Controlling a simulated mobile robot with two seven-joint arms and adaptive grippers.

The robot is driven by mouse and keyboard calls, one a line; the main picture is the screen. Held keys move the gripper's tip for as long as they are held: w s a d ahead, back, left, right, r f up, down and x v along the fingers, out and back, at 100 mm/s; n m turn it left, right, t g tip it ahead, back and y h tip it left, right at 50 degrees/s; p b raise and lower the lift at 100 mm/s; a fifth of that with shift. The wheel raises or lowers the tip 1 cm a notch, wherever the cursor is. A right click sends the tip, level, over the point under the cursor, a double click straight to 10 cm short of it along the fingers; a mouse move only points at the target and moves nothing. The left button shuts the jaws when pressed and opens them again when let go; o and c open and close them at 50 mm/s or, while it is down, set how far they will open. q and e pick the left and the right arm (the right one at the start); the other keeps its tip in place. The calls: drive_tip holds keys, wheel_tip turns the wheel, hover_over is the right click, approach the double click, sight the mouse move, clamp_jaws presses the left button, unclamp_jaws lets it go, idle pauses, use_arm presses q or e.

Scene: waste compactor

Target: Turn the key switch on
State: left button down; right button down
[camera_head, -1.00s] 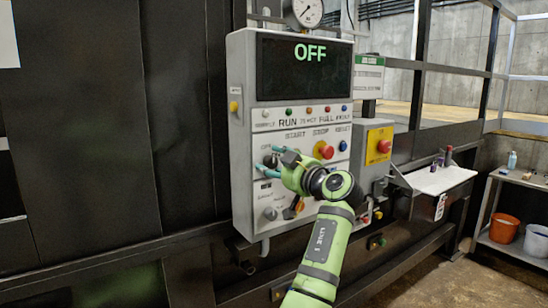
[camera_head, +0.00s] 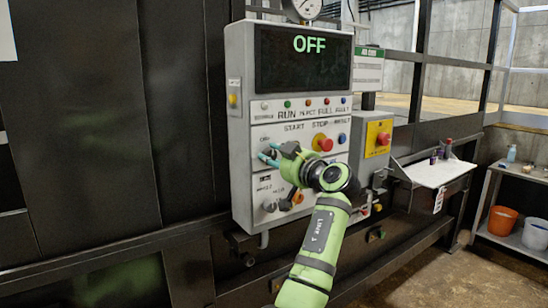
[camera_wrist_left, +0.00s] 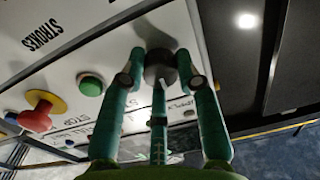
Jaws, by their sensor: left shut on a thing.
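The grey control panel (camera_head: 238,140) stands in front of me, and its display (camera_head: 304,60) reads OFF in green. My left gripper (camera_head: 267,157) is at the panel's left side, left of the red STOP button (camera_head: 322,142). In the left wrist view my left gripper (camera_wrist_left: 157,78) is shut on the dark round key switch (camera_wrist_left: 160,66), with teal fingers around it. A pale thin bar shows on the switch's face. In the head view the fingers largely hide the switch. My right gripper is not in view.
Lower knobs (camera_head: 269,206) sit just below my gripper. The green START button (camera_wrist_left: 90,86) is beside it in the wrist view. A yellow box with a red emergency button (camera_head: 383,138) and a white shelf (camera_head: 437,173) are to the right.

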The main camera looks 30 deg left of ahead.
use_arm(q)
drive_tip(key=m, duration=0.6)
drive_tip(key=shift+r, duration=0.1)
drive_tip(key=m+p, duration=0.1)
drive_tip(key=m, duration=0.4)
drive_tip(key=shift+m, duration=0.3)
idle(0.3)
drive_tip(key=c, duration=0.9)
unclamp_jaws()
drive_tip(key=v, duration=1.2)
drive_tip(key=shift+f, duration=0.2)
drive_tip(key=shift+a, duration=0.1)
